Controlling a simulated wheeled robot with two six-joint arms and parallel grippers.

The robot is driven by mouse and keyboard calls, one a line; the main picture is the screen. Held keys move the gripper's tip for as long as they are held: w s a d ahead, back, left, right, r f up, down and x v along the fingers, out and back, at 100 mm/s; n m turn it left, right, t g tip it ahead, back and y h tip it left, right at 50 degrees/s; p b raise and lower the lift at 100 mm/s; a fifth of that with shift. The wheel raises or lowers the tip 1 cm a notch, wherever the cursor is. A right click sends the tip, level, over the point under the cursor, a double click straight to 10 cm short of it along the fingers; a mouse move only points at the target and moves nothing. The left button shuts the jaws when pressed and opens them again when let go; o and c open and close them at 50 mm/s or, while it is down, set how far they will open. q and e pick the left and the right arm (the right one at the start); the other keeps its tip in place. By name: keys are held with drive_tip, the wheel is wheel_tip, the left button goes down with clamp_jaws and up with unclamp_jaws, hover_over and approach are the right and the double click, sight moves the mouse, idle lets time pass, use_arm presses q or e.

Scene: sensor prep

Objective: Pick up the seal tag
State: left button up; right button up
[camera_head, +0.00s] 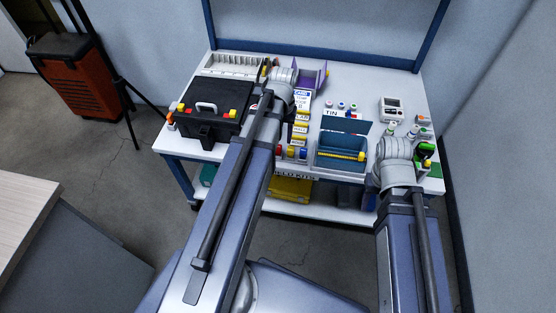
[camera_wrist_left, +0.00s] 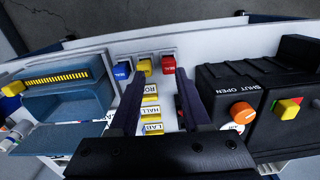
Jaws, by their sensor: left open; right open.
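A small blue tag block (camera_wrist_left: 122,72), whose label seems to read SEAL, stands by the bench's front edge, leftmost of three coloured blocks in the left wrist view. In the head view the blue block (camera_head: 303,153) is at the right of that group. My left gripper (camera_wrist_left: 160,103) is open and empty, its two dark fingers spread over a column of yellow labelled pieces (camera_wrist_left: 152,112). The blue block lies beyond the left fingertip, apparently apart from it. In the head view my left arm hides most of this gripper. My right gripper (camera_head: 420,164) is open at the bench's right, its fingers mostly hidden.
A yellow block (camera_wrist_left: 145,66) and a red block (camera_wrist_left: 168,65) stand beside the blue one. A black toolbox (camera_head: 213,108) stands left on the bench and an open blue bin (camera_head: 341,152) right of the blocks. A white device (camera_head: 392,108) is farther right.

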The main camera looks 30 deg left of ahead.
sight(278, 151)
use_arm(q)
drive_tip(key=shift+w+a+f, duration=0.1)
drive_tip(key=shift+a+f, duration=0.15)
drive_tip(key=shift+a, duration=0.25)
drive_tip(key=shift+a+f, duration=0.2)
drive_tip(key=shift+a, duration=0.25)
wheel_tip(278, 151, down, 3)
drive_tip(key=b, duration=0.3)
drive_tip(key=shift+r, duration=0.2)
use_arm(e)
wheel_tip(278, 151, down, 4)
drive_tip(key=shift+r, duration=0.2)
use_arm(q)
drive_tip(key=shift+w, duration=0.1)
drive_tip(key=f+b, duration=0.3)
drive_tip(key=w+f+b, duration=0.1)
drive_tip(key=f+b, duration=0.1)
drive_tip(key=shift+f, duration=0.2)
drive_tip(key=shift+r, duration=0.1)
use_arm(e)
wheel_tip(278, 151, down, 5)
drive_tip(key=shift+f, duration=0.1)
use_arm(q)
drive_tip(key=shift+c, duration=0.3)
clamp_jaws()
